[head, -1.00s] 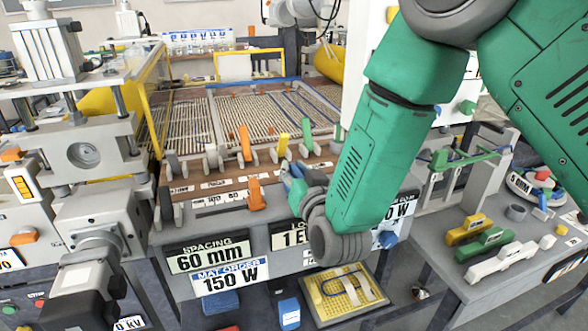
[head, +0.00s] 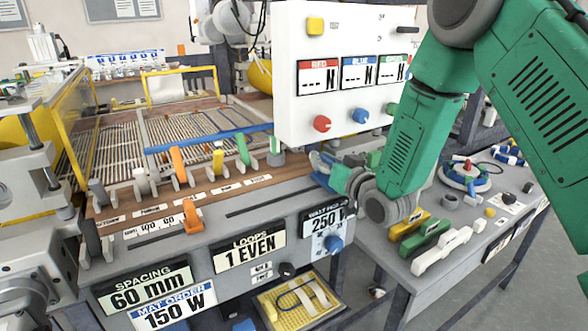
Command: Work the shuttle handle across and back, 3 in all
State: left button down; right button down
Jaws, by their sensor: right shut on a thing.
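My right gripper (head: 323,172) is at the right end of a long dark slot (head: 270,200) in the grey front ledge of the loom-like machine. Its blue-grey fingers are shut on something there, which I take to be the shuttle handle. The fingers hide the handle, so its shape and colour cannot be told. An orange handle (head: 191,217) stands in a separate shorter slot farther left, well apart from my gripper. My left gripper is not in view.
Orange (head: 177,164), yellow (head: 217,160) and green (head: 243,150) levers stand behind the ledge. A white control panel (head: 345,75) rises behind my right gripper. Coloured parts (head: 440,245) lie on the right bench. The ledge along the slot is clear.

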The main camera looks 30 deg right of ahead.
jog(key=shift+d, duration=0.9)
jog(key=shift+d+f, duration=0.1)
jog(key=c, duration=1.5)
grip_release()
jog(key=shift+s+d, duration=0.1)
jog(key=shift+d, duration=0.3)
jog(key=shift+s, duration=0.1)
jog(key=shift+s, duration=0.3)
jog(key=s, duration=1.1)
jog(key=shift+s+d, duration=0.1)
jog(key=shift+d, duration=0.2)
jog(key=shift+a, duration=0.1)
